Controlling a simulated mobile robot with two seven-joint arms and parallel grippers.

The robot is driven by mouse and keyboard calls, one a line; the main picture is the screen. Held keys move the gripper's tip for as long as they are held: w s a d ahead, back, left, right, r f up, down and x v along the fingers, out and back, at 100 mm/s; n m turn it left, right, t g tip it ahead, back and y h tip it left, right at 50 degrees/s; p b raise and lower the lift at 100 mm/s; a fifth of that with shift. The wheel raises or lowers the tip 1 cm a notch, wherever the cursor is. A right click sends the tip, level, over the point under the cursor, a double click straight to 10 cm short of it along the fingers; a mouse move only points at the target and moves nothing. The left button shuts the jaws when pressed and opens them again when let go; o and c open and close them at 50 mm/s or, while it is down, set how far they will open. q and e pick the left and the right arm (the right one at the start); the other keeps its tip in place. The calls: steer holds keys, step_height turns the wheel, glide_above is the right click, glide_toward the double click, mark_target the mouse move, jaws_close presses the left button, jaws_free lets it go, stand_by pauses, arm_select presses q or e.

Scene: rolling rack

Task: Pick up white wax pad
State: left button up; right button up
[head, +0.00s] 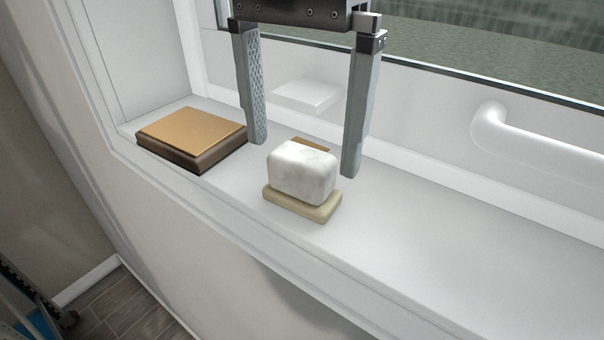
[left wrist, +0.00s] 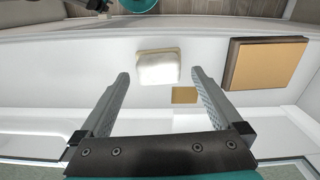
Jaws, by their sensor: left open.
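A white, faintly mottled block with rounded edges, which looks like the white wax pad (head: 302,172), sits on a beige base (head: 300,207) on the white window ledge. The pad also shows in the left wrist view (left wrist: 158,70), centred between the fingertips. My left gripper (head: 303,158) is open and empty, pointing down. In the head view its fingers stand behind the pad, one towards each side, with no clear contact. The exact height of the fingertips is hard to tell. My right gripper is not in view.
A dark brown block with a tan top (head: 190,138) lies left of the pad, close to the left finger. A small tan piece (left wrist: 184,95) lies just behind the pad. A white handle (head: 535,147) is at the right by the window. The ledge right of the pad is clear.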

mark_target(302, 153)
arm_select(q)
steer(key=shift+f, duration=1.6)
steer(key=c, duration=1.4)
